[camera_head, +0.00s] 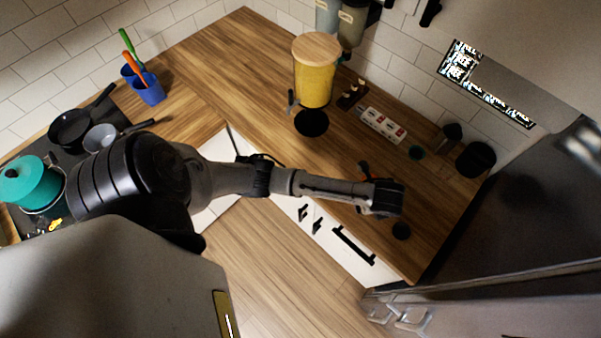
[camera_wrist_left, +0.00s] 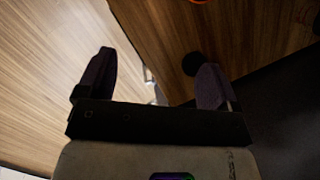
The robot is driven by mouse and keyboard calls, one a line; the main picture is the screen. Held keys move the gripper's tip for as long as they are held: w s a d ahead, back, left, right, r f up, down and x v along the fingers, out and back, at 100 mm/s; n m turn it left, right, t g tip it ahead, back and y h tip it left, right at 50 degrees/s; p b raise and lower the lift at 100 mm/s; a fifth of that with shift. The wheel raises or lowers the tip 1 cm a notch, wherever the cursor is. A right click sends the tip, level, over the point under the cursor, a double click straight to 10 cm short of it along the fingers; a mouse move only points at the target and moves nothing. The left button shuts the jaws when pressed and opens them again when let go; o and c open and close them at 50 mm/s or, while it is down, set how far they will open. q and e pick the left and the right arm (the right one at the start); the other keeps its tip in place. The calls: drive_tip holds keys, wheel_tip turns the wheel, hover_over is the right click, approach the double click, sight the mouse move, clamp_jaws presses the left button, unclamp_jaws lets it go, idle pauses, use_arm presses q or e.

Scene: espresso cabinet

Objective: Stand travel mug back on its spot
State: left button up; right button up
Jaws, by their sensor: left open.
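My left gripper (camera_head: 384,205) hangs by the front edge of the wooden counter at the right. In the left wrist view it (camera_wrist_left: 155,75) is open, with nothing between its fingers. A dark round spot (camera_head: 401,231) lies on the counter beside it and also shows near the right finger in the wrist view (camera_wrist_left: 193,64). A small orange and dark thing (camera_head: 364,168) shows just behind the gripper, partly hidden by my arm; it may be the travel mug, but I cannot tell. An orange edge (camera_wrist_left: 200,1) shows at the top of the wrist view. My right gripper is out of view.
A dark cup (camera_head: 450,136) and a black round container (camera_head: 475,158) stand at the back right. Counter (camera_head: 440,208) right of my gripper is bare.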

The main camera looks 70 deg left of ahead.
use_arm(q)
drive_tip(key=s+d+n+h, duration=0.1)
drive_tip(key=s+d+n, duration=0.1)
drive_tip(key=s+n, duration=0.3)
drive_tip(key=s+d+n+h, duration=0.2)
drive_tip(key=s+d, duration=0.1)
drive_tip(key=s, duration=0.4)
drive_tip(key=s+a+r+n+t, duration=0.1)
drive_tip(key=s+n, duration=0.4)
drive_tip(key=s, duration=0.1)
drive_tip(key=s+a+r+n, duration=0.2)
drive_tip(key=s+n, duration=0.3)
drive_tip(key=s, duration=0.1)
drive_tip(key=shift+a+r+n+t, duration=0.15)
drive_tip(key=shift+r+n+t, duration=0.15)
drive_tip(key=shift+t, duration=0.1)
